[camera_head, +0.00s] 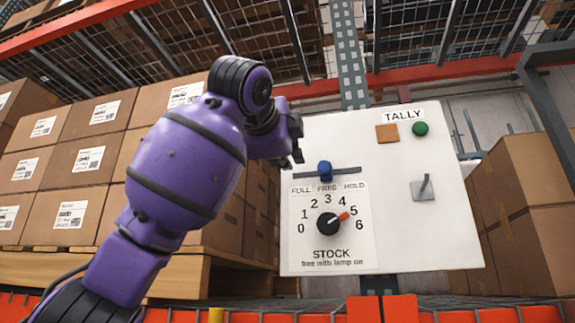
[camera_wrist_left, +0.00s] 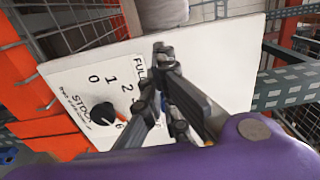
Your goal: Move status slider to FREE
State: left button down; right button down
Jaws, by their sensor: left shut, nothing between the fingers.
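The status slider is a blue knob (camera_head: 324,170) on a thin dark rail (camera_head: 349,172) across a white panel (camera_head: 450,240). Labels under the rail read FULL, FREE and HOLD. The knob stands above the FREE label (camera_head: 327,188). My left gripper (camera_head: 298,154) is shut and empty, just above and left of the knob, near the FULL end of the rail. It appears apart from the knob. In the left wrist view my fingers cover most of the slider, and only a hint of blue shows behind them. My right gripper is not in view.
A green round button or lamp (camera_head: 420,129), an orange square (camera_head: 387,133) and a metal lever (camera_head: 424,188) are further right. Stacked cartons (camera_head: 65,215) flank the panel.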

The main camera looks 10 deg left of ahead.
pick_arm(q)
jog(key=shift+s+a, duration=0.1)
jog(key=shift+s, duration=2.05)
jog(key=shift+w, duration=0.1)
